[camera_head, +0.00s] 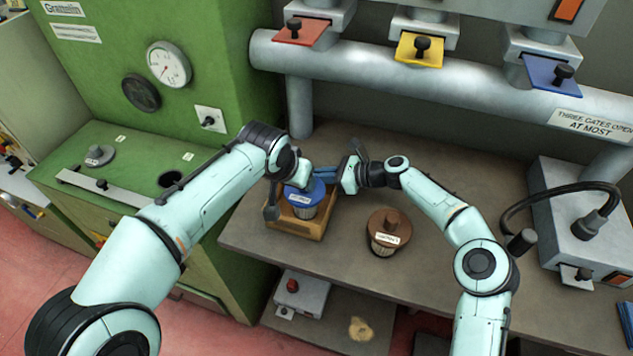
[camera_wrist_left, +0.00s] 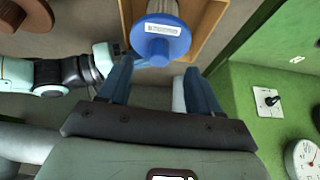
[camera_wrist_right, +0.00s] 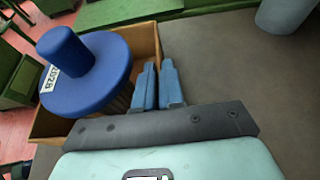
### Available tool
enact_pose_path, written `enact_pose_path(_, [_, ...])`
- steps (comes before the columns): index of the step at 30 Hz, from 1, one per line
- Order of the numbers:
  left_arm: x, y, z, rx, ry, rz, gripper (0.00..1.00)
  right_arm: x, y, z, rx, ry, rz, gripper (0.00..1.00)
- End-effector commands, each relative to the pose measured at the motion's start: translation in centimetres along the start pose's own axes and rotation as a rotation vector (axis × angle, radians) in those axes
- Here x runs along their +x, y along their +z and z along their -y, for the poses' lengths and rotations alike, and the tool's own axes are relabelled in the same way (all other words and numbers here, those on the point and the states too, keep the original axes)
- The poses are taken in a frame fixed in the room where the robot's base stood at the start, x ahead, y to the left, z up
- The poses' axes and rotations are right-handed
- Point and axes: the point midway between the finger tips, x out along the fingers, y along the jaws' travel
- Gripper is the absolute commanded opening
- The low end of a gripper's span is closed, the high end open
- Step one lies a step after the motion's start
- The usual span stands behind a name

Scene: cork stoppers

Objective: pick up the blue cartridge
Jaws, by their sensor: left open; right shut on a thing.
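The blue cartridge (camera_head: 304,198) has a wide blue cap with a knob and a white label. It stands in a small wooden tray (camera_head: 296,227) on the bench. In the left wrist view the cartridge (camera_wrist_left: 160,38) is just ahead of my left gripper (camera_wrist_left: 157,70), whose fingers are open and apart from it. My right gripper (camera_wrist_right: 160,68) is shut at the side wall of the tray (camera_wrist_right: 145,42), beside the cartridge (camera_wrist_right: 85,72); the wall seems to run between its fingers. In the head view my left wrist partly hides the cartridge.
A brown cartridge (camera_head: 388,232) stands on the bench (camera_head: 450,260) to the right of the tray. A green machine (camera_head: 190,60) stands at the left. A grey pipe (camera_head: 330,62) with red, yellow and blue gates runs behind. A grey box (camera_head: 575,220) with a cable is at the right.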

Motion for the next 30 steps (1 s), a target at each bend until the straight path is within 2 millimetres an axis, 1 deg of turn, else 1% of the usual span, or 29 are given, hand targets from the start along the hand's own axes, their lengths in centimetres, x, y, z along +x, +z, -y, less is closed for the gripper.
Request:
enact_pose_path(2, [-0.1, -0.2, -0.2, 0.082, -0.002, 0.005, 0.64, 0.0, 0.0, 0.0, 0.0, 0.0, 0.0, 0.0])
enact_pose_path(5, [-0.3, -0.5, -0.5, 0.266, -0.006, 0.015, 0.64, 0.0, 0.0, 0.0, 0.0, 0.0, 0.0, 0.0])
enact_pose_path(18, [-1.8, -2.1, -1.6, 1.352, 0.002, 0.081, 0.64, 0.0, 0.0, 0.0, 0.0, 0.0, 0.0, 0.0])
enact_pose_path(30, [-3.6, -3.3, -1.2, 2.292, 0.07, 0.137, 0.64, 0.0, 0.0, 0.0, 0.0, 0.0, 0.0, 0.0])
